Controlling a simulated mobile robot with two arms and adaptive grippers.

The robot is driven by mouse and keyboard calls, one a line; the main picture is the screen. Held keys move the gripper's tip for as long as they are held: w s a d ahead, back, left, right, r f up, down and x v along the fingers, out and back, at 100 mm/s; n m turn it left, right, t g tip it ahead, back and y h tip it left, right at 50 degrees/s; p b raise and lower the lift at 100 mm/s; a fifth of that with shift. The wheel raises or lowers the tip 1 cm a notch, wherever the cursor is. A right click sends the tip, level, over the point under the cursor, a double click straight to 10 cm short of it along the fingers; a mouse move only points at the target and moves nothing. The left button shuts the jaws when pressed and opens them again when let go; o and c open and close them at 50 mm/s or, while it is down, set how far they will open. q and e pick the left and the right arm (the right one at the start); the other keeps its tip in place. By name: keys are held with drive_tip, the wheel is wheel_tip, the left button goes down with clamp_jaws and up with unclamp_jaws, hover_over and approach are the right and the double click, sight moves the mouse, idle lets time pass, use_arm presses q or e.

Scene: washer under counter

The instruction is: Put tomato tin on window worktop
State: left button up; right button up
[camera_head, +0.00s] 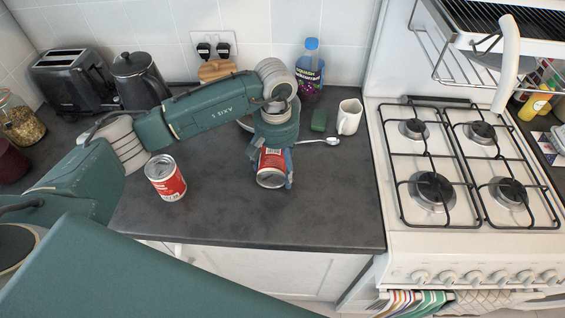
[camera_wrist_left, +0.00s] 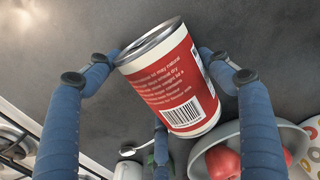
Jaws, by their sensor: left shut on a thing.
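A red and white tin (camera_head: 271,168) is between the fingers of my left gripper (camera_head: 271,177), which is shut on it. In the left wrist view the same tin (camera_wrist_left: 168,82) shows a red label with white text and a barcode, tilted between the blue fingers. I cannot tell whether it touches the dark worktop (camera_head: 240,215) under it. A second red and white tin (camera_head: 166,180) stands upright on the worktop to the left. I cannot read which tin is tomato. My right gripper is not in view.
A kettle (camera_head: 138,80) and toaster (camera_head: 72,80) stand at the back left. A blue-capped bottle (camera_head: 309,72), green sponge (camera_head: 319,121), white mug (camera_head: 349,117) and spoon (camera_head: 320,141) are behind the held tin. A gas hob (camera_head: 400,250) is right. The front worktop is clear.

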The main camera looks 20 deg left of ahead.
use_arm(q)
drive_tip(key=shift+f+b, duration=0.2)
drive_tip(key=shift+b, duration=0.2)
drive_tip(key=o, duration=1.6)
drive_tip(key=shift+r, duration=0.1)
